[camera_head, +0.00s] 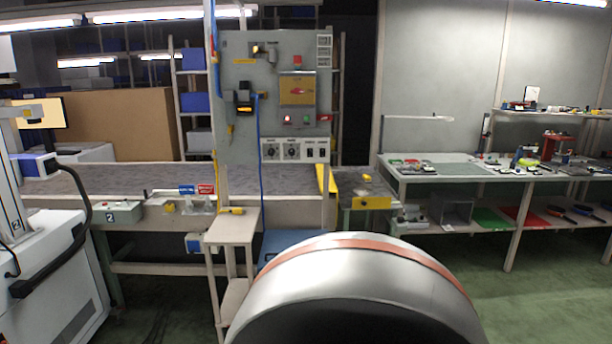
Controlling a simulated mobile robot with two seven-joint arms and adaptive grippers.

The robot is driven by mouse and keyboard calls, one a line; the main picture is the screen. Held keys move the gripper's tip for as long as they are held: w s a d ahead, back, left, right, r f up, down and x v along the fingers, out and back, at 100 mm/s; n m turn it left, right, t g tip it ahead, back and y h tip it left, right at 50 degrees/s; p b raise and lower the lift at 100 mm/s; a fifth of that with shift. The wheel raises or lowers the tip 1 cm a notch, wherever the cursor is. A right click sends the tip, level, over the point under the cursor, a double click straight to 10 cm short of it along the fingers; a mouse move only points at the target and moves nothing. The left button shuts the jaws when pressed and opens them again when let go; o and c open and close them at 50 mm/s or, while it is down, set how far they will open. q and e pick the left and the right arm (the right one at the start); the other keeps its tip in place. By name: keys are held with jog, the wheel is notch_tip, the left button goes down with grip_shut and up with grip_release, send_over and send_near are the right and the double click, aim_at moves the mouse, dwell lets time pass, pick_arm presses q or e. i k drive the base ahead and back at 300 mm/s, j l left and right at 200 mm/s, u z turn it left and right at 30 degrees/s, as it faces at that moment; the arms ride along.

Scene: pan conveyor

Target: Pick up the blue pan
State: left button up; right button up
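Neither of my grippers is in view. A large rounded silver part of mine with an orange band fills the lower middle and hides what is behind it.
A white machine (55,285) is at the left. A workbench (440,172) with tools stands at the right. Green floor (545,295) is clear at the lower right.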

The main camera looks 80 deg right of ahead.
aim_at(580, 209)
jog(key=z, duration=4.25)
